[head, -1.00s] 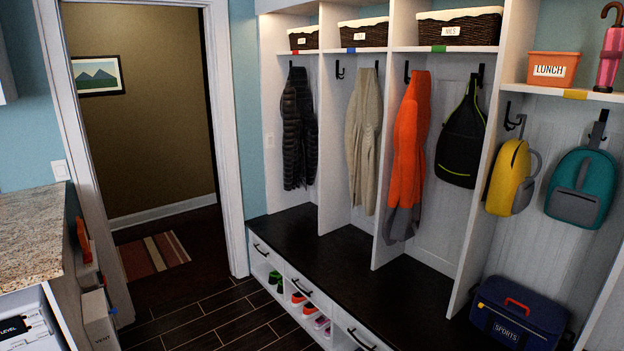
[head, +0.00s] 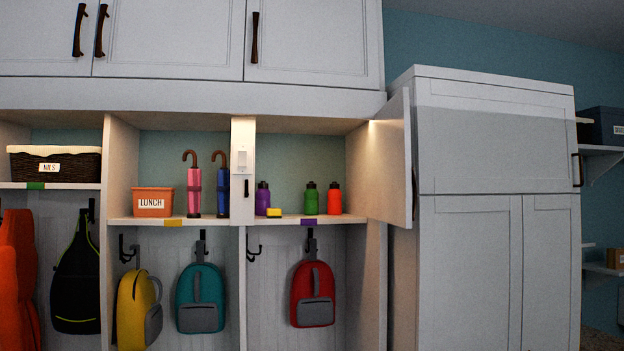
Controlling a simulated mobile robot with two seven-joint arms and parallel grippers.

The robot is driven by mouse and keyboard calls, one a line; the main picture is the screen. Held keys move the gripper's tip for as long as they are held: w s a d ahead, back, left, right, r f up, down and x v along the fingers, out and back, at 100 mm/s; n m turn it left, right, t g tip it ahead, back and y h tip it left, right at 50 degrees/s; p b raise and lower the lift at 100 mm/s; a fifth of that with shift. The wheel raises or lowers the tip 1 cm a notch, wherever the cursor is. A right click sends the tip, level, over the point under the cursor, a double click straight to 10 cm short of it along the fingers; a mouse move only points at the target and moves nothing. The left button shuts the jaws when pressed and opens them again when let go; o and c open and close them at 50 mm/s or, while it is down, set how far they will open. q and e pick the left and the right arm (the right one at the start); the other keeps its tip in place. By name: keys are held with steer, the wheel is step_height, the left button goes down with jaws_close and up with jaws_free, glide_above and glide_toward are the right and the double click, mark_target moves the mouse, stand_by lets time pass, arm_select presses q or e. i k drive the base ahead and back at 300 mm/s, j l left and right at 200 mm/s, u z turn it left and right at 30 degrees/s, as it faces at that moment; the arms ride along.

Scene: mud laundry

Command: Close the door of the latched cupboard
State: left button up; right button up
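The latched cupboard (head: 345,170) is the upper cubby right of the middle in the head view. Its white door (head: 394,165) stands open, swung out on its right side, seen nearly edge-on. A dark handle (head: 414,194) shows near the door's outer edge. A white post (head: 243,170) at the cupboard's left side bears a pale plate and a small dark fitting (head: 246,187). Inside stand purple (head: 262,198), green (head: 311,199) and red (head: 334,199) bottles, with a small yellow item (head: 274,213). Neither gripper is in view.
A tall white cabinet (head: 470,220) stands right of the open door, close behind it. Closed upper cabinets (head: 175,35) run above. An orange lunch bin (head: 153,202) and two umbrellas fill the left cubby. Backpacks hang below, including a red one (head: 313,293).

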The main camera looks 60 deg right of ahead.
mark_target(391, 174)
steer(key=z, duration=1.25)
steer(key=l+z, duration=0.25)
steer(key=l, duration=0.2)
steer(key=i+l+z, duration=0.2)
steer(key=l, duration=0.75)
steer(key=i+l, duration=0.1)
steer(key=l, duration=0.4)
